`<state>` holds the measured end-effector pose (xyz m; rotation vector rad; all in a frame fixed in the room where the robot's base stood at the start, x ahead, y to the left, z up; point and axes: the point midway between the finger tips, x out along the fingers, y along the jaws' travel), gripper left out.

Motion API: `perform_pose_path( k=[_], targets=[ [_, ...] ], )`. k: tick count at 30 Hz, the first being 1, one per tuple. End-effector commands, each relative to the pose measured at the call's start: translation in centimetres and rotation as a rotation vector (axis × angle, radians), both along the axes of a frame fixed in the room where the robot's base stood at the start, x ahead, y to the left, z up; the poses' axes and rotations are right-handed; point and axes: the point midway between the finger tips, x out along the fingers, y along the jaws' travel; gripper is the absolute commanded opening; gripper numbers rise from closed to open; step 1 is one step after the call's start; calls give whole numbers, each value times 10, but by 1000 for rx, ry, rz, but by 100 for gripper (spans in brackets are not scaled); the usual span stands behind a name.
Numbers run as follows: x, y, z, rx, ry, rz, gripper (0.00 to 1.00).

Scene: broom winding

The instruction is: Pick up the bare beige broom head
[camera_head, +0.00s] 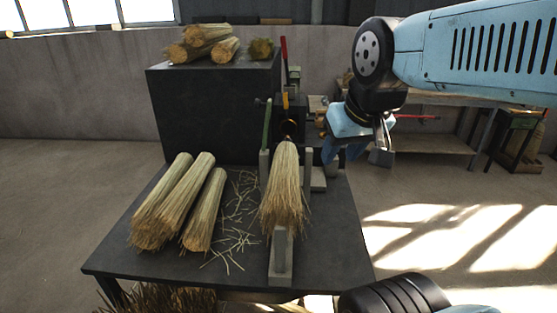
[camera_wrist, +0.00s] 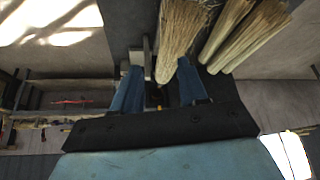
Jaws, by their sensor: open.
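Three straw bundles (camera_head: 180,205) lie on the table's left side, with loose straw beside them. Grey upright plates (camera_head: 307,180) and a green lever (camera_head: 267,125) stand close to the broom head. A black box (camera_head: 212,110) behind carries more bundles. A workbench (camera_head: 430,140) stands at the right back.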

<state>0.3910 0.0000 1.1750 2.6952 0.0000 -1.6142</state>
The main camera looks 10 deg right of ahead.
Motion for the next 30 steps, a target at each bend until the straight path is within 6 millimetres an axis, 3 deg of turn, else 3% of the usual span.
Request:
perform_pose_path(
  k=[8, 18, 30],
  targets=[
    [15, -4, -6, -105, 60, 123, 69],
    [78, -11, -34, -521, 307, 672, 100],
    [167, 9, -76, -982, 637, 1404, 100]
  ],
)
